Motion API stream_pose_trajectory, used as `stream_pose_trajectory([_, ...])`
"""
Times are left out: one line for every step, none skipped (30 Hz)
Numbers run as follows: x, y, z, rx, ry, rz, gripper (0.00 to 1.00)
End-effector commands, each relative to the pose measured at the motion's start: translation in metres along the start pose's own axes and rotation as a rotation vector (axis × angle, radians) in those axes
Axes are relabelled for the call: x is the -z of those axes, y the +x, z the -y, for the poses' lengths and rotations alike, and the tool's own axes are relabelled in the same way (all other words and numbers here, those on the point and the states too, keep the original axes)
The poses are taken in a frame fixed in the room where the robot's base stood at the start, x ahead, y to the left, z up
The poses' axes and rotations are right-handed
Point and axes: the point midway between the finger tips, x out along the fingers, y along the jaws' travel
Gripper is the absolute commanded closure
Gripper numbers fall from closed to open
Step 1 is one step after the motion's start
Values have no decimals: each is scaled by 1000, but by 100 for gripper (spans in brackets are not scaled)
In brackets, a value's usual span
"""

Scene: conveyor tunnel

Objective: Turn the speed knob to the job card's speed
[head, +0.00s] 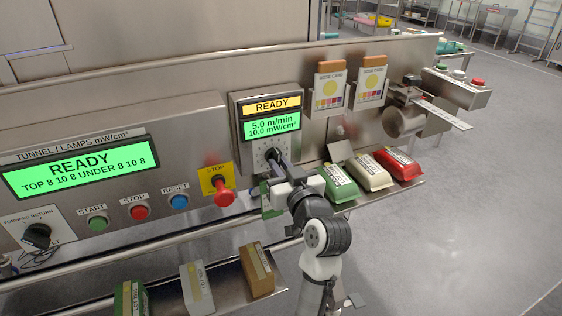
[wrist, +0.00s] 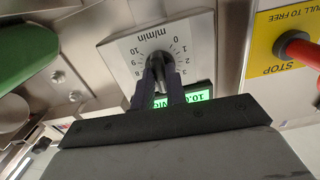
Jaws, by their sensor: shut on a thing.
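The dark speed knob (head: 271,154) sits on a white dial plate under a small display. In the wrist view the knob (wrist: 159,61) is at the centre of the dial plate (wrist: 120,50), marked m/min with a 0 to 10 scale. My gripper (head: 274,164) is at the knob; in the wrist view its two dark fingers (wrist: 160,78) are shut on it, one on each side. They hide part of the knob and the lower scale. The display (head: 271,124) reads READY, 5.0 m/min, 10.0 mW/cm². Two cards (head: 330,87) (head: 371,81) stand in holders; their small print is unreadable.
A red stop button (head: 224,192) on a yellow plate is just left of my gripper. Green, pale and red packets (head: 398,163) lie on a shelf to the right. A lower tray holds several boxes (head: 256,268). A larger green display (head: 80,168) is at left.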

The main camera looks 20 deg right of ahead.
Motion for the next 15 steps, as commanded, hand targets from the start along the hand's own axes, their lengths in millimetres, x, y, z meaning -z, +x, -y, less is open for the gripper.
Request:
stream_pose_trajectory([2,0,1,1,44,3,100])
stream_pose_trajectory([2,0,1,2,70,3,100])
stream_pose_trajectory([2,0,1,1,104,3,100])
stream_pose_trajectory([2,0,1,1,130,3,100])
stream_pose_trajectory([2,0,0,0,153,3,100])
stream_pose_trajectory([2,0,0,0,183,2,100])
stream_pose_trajectory([2,0,1,0,205,2,100])
stream_pose_trajectory([2,0,1,0,225,2,100])
stream_pose_trajectory([2,0,1,1,252,3,100])
stream_pose_trajectory([1,0,1,1,271,3,100])
stream_pose_trajectory([1,0,1,0,287,3,100])
stream_pose_trajectory([1,0,1,0,310,3,100])
stream_pose_trajectory([1,0,1,0,324,3,100])
stream_pose_trajectory([1,0,0,-1,338,3,100])
stream_pose_trajectory([1,0,0,-1,354,2,100])
